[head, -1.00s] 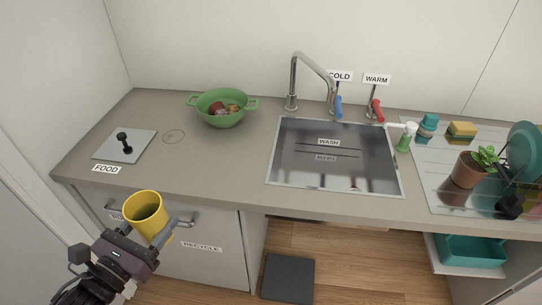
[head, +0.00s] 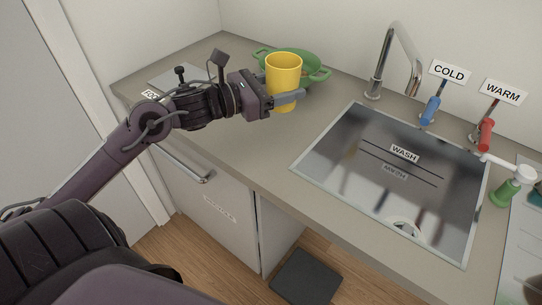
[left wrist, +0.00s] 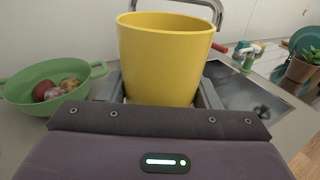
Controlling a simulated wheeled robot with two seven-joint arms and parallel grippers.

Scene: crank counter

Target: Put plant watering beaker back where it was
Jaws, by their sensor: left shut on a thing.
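The yellow beaker (head: 284,78) is upright in my left gripper (head: 287,98), over the counter in front of the green colander. My left gripper is shut on it, with a finger along its side. In the left wrist view the beaker (left wrist: 168,55) stands between the two fingers, and its rim is open at the top. I cannot tell for sure whether its base touches the counter. The faint ring mark on the counter seen earlier is hidden from the head view now. My right gripper is in neither view.
The green colander (head: 318,73) holding food is just behind the beaker. The sink (head: 345,150) with its tap (head: 398,50) is to the right, with blue (head: 431,108) and red (head: 486,133) levers. Bare counter (head: 262,150) lies between.

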